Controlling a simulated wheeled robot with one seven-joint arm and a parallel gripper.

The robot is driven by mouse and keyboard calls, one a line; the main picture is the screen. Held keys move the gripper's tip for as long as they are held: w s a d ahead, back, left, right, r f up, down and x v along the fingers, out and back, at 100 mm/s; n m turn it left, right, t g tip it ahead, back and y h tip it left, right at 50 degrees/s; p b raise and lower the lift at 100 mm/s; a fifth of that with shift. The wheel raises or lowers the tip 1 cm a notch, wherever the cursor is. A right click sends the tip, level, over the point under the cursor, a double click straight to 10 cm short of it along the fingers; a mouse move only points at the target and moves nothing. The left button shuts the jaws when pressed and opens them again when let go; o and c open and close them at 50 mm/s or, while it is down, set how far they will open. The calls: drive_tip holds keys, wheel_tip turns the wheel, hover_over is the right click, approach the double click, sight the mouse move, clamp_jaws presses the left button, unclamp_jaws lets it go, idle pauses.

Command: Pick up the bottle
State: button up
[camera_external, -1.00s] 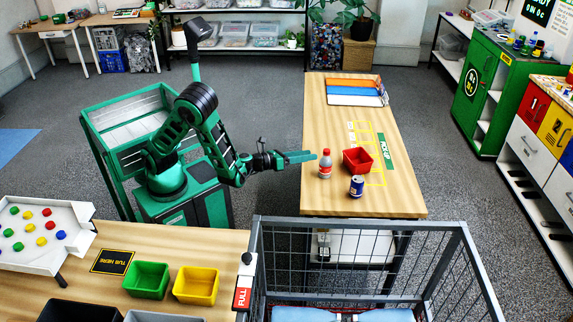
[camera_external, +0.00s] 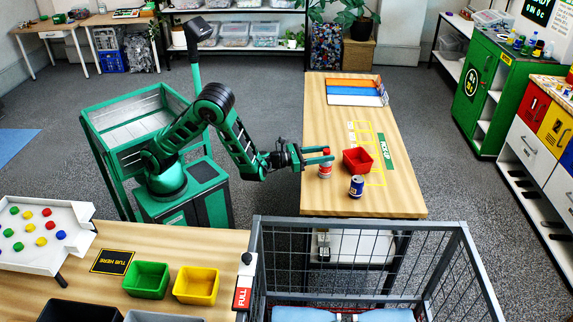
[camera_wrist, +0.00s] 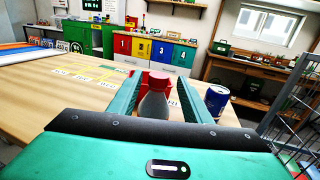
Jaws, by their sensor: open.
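The bottle (camera_external: 325,171) stands upright on the wooden table, with a red cap and a red-and-white label. My gripper (camera_external: 329,156) is open at the bottle's upper part, and its fingers partly cover the bottle in the external view. In the wrist view the bottle (camera_wrist: 154,105) is between the two open green fingers of my gripper (camera_wrist: 165,95), and its lower part is hidden behind the gripper body. I cannot tell whether either finger touches it.
A red bin (camera_external: 357,161) stands just right of the bottle. A blue can (camera_external: 356,187) stands in front of the bin, and it shows right of my fingers in the wrist view (camera_wrist: 216,100). A wire cage cart (camera_external: 365,232) stands before the table (camera_external: 385,206).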

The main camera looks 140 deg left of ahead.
drive_tip(key=x, duration=0.3)
drive_tip(key=shift+a+r, duration=0.15)
drive_tip(key=shift+a, duration=0.25)
drive_tip(key=shift+w+a, duration=0.4)
drive_tip(key=shift+a, duration=0.15)
clamp_jaws()
